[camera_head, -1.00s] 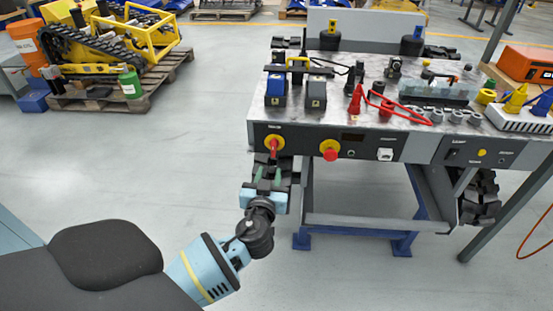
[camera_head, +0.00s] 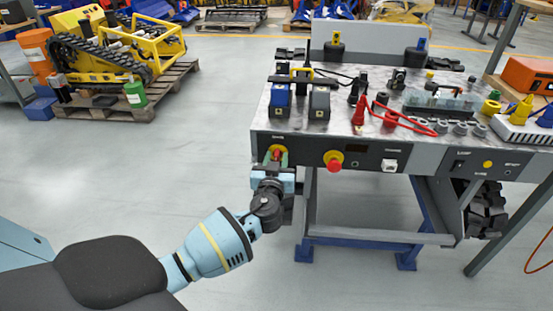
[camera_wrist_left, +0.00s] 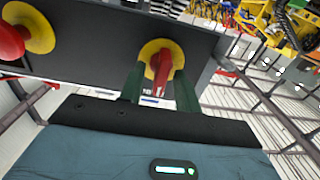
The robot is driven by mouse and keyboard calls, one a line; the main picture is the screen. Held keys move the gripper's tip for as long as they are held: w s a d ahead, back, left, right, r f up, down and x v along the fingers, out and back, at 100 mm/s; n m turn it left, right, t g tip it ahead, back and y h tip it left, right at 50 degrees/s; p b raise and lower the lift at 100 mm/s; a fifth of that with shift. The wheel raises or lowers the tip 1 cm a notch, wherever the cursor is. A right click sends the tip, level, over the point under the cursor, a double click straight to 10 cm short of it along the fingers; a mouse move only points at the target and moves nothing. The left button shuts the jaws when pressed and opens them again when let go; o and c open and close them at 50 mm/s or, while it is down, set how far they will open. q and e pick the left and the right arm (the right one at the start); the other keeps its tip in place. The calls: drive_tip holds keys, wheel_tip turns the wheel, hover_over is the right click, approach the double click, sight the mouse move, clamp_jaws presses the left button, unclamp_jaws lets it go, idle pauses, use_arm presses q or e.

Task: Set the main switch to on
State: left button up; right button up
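The main switch (camera_head: 277,153) is a red handle on a yellow round plate, at the left end of the workbench's dark front panel. In the left wrist view the red handle (camera_wrist_left: 161,66) points roughly along the fingers, slightly slanted. My left gripper (camera_head: 277,160) is at the switch, with one green finger on each side of the handle. In the left wrist view the left gripper (camera_wrist_left: 160,85) looks open, with a narrow gap beside the handle; firm contact is not visible. The switch's markings are too small to read. My right gripper is not in view.
A red mushroom button (camera_head: 334,163) on a yellow plate sits right of the switch on the same panel. The workbench top (camera_head: 340,122) carries battery blocks, red cable and small parts. Open floor lies left, before a pallet (camera_head: 130,103) with a yellow tracked machine.

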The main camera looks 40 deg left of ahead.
use_arm(q)
drive_tip(key=shift+w+a, duration=0.1)
drive_tip(key=shift+w, duration=0.1)
clamp_jaws()
